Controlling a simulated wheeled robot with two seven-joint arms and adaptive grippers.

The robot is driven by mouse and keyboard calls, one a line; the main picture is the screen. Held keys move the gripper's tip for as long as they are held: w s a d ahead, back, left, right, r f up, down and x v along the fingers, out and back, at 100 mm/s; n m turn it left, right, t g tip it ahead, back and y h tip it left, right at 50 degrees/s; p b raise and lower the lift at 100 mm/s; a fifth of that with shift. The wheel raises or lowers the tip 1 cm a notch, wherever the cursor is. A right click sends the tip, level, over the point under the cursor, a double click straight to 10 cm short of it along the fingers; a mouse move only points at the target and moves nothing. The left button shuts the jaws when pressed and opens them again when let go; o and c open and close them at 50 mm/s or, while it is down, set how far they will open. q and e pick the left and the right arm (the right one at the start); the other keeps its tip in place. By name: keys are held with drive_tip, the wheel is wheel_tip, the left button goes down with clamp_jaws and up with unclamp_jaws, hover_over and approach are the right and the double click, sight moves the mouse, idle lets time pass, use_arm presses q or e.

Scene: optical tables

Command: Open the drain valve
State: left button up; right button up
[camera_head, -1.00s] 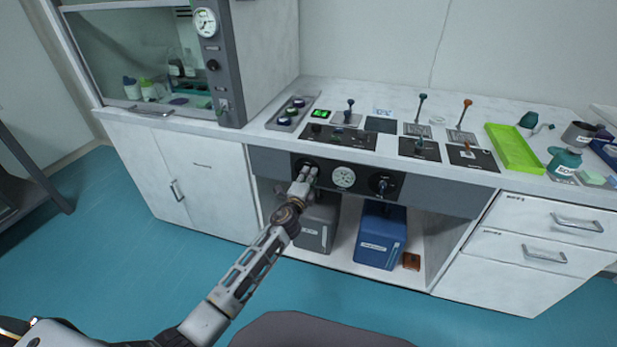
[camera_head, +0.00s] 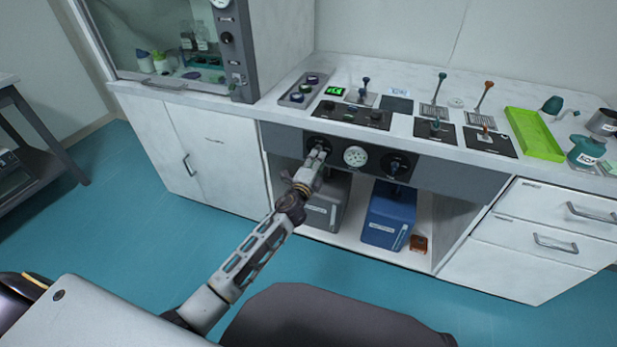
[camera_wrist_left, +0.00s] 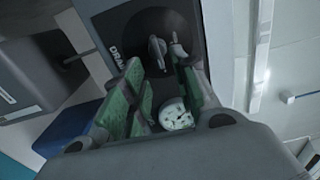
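The drain valve (camera_wrist_left: 157,50) is a grey handle on a dark round plate, with partly hidden lettering starting "DRA" beside it in the left wrist view. In the head view it sits at the left of the dark front panel (camera_head: 336,163), mostly hidden behind my left gripper (camera_head: 319,153). In the left wrist view my left gripper (camera_wrist_left: 158,58) has its green-padded fingers spread apart. The valve handle shows just ahead of and between the fingertips; I cannot tell whether they touch it. My right gripper is not in view.
A round gauge (camera_head: 355,156) and a second knob (camera_head: 396,166) are right of the valve. A grey box (camera_head: 327,203) and a blue box (camera_head: 388,215) stand on the open shelf below. Levers and a green tray (camera_head: 535,134) are on the bench top.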

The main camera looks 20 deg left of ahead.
use_arm(q)
drive_tip(key=s, duration=0.8)
drive_tip(key=shift+a, duration=0.15)
idle(0.8)
